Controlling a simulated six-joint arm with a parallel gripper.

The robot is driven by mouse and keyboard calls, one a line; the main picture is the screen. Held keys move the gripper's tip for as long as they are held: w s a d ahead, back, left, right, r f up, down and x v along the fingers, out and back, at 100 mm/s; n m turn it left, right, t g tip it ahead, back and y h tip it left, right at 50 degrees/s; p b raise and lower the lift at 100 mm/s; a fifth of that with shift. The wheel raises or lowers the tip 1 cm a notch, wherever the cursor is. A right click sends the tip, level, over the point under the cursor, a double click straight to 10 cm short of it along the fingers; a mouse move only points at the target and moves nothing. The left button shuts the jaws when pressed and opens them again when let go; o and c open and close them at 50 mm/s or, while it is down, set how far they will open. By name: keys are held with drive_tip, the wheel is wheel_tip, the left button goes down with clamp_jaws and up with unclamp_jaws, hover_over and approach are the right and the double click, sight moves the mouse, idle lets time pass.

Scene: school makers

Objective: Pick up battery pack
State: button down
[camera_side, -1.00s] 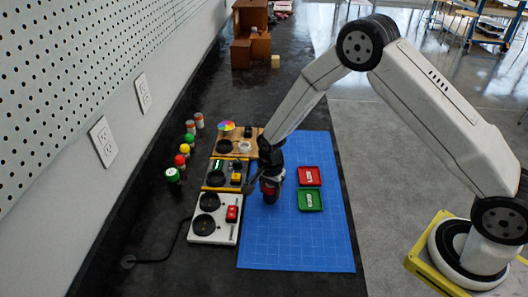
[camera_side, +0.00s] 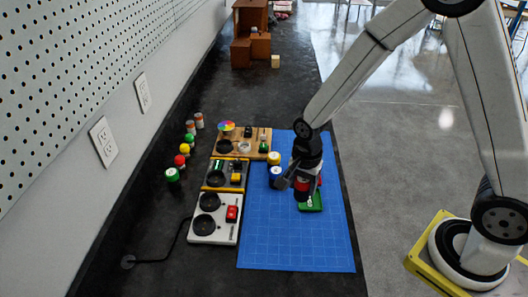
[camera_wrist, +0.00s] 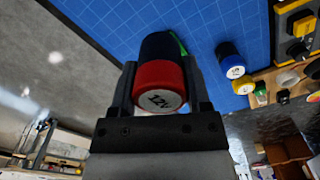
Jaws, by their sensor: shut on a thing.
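My gripper (camera_side: 303,181) is shut on a red-and-black cylindrical battery pack (camera_wrist: 158,85), whose pale end reads "12V". In the wrist view the jaws (camera_wrist: 158,90) clasp it on both sides. In the side view the pack is low in the gripper, over the green tray (camera_side: 312,206); I cannot tell how high it is. The red tray is mostly hidden behind my gripper. A blue battery (camera_side: 276,172) and a yellow battery (camera_side: 273,158) stand left of the gripper on the blue mat; they also show in the wrist view.
The blue gridded mat (camera_side: 290,246) has free room at the front. Left of it stand a white panel (camera_side: 225,238) with black dials, a yellow-edged panel (camera_side: 226,188) and a wooden board (camera_side: 250,134). Several coloured jars line the wall side.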

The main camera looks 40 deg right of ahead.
drive_tip(key=shift+s+d+r, duration=0.1)
drive_tip(key=shift+s+r, duration=0.3)
drive_tip(key=shift+s, duration=0.45)
drive_tip(key=shift+s+d+r, duration=0.1)
drive_tip(key=shift+s+r, duration=0.25)
drive_tip(key=shift+s, duration=0.5)
drive_tip(key=shift+w, duration=0.1)
drive_tip(key=w+a+f, duration=0.1)
drive_tip(key=w+a, duration=0.2)
drive_tip(key=w, duration=0.7)
drive_tip(key=w+a+f, duration=0.1)
drive_tip(key=w+a, duration=0.2)
drive_tip(key=w, duration=0.7)
drive_tip(key=w+a+f, duration=0.1)
drive_tip(key=w+a, duration=0.2)
drive_tip(key=w, duration=0.8)
drive_tip(key=shift+f, duration=0.3)
drive_tip(key=shift+f, duration=0.15)
drive_tip(key=shift+f, duration=2.7)
drive_tip(key=shift+f, duration=0.6)
